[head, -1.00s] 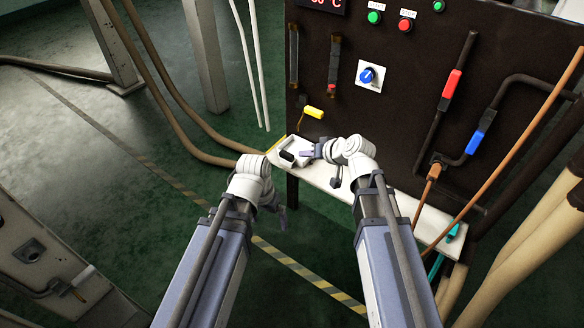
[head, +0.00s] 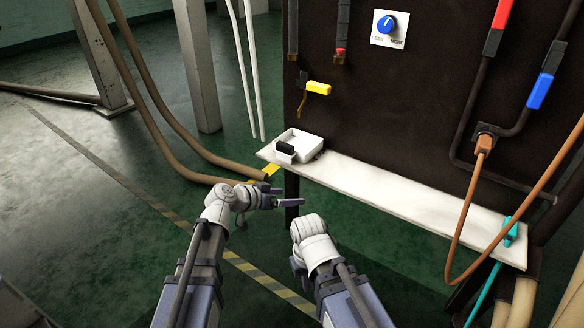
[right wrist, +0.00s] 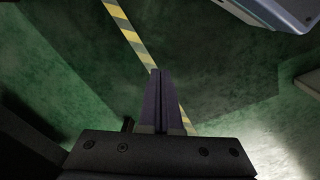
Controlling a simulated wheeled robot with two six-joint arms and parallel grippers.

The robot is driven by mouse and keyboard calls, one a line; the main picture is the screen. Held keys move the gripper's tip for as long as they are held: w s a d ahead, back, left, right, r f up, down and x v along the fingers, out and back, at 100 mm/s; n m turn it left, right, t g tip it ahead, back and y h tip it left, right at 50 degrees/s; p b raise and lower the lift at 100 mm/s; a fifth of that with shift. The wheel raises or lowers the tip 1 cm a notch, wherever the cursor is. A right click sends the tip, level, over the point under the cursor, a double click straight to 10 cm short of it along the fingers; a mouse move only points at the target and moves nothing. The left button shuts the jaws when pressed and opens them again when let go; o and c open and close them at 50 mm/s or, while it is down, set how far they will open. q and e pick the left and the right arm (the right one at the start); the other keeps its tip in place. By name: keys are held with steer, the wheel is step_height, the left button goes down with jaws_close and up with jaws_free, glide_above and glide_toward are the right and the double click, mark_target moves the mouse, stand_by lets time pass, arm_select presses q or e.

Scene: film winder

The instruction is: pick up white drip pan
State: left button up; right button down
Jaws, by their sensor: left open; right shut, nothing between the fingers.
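The white drip pan (head: 313,144) is a shallow square tray with a dark grip on its near-left side. It sits on the left end of the white shelf (head: 400,190), against the dark panel. My left gripper (head: 292,201) is open and empty, below and in front of the pan, apart from it. My right gripper (head: 296,266) is lower, in front of the shelf and away from the pan. Its fingers are mostly hidden by the wrist in the head view. The right wrist view shows its fingers (right wrist: 160,98) shut together with nothing between them, over the floor.
The dark panel (head: 400,115) rises behind the shelf with a blue knob (head: 388,24), a yellow lever (head: 319,88) and red and blue handles. An orange cable (head: 467,215) hangs at the right. Brown hoses (head: 150,110) run at the left. Green floor is open in front.

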mark_target(282, 150)
arm_select(q)
steer(key=shift+w+a+r+n+t+h+b, duration=0.15)
steer(key=shift+w+a+r+t+b, duration=0.55)
steer(key=shift+w, duration=1.45)
steer(key=shift+w+a+r+n+t+h+b, duration=0.15)
steer(key=shift+w+r+t+b, duration=0.65)
steer(key=shift+w+t, duration=1.1)
steer(key=shift+w+a+r+t+h+b, duration=0.2)
steer(key=shift+w+a+r+t+b, duration=0.55)
steer(key=shift+w, duration=1.65)
steer(key=shift+w+d+r+p, duration=0.35)
steer(key=shift+w+d, duration=0.05)
steer(key=shift+d, duration=0.05)
steer(key=x, duration=0.4)
steer(key=shift+w+r, duration=0.2)
steer(key=shift+r, duration=0.05)
arm_select(e)
steer(key=shift+h, duration=0.4)
steer(key=f, duration=0.3)
steer(key=s+f, duration=0.1)
steer(key=f, duration=0.1)
steer(key=shift+d, duration=0.35)
arm_select(q)
steer(key=shift+c, duration=0.4)
steer(key=c, duration=1.4)
arm_select(e)
steer(key=shift+r, duration=0.1)
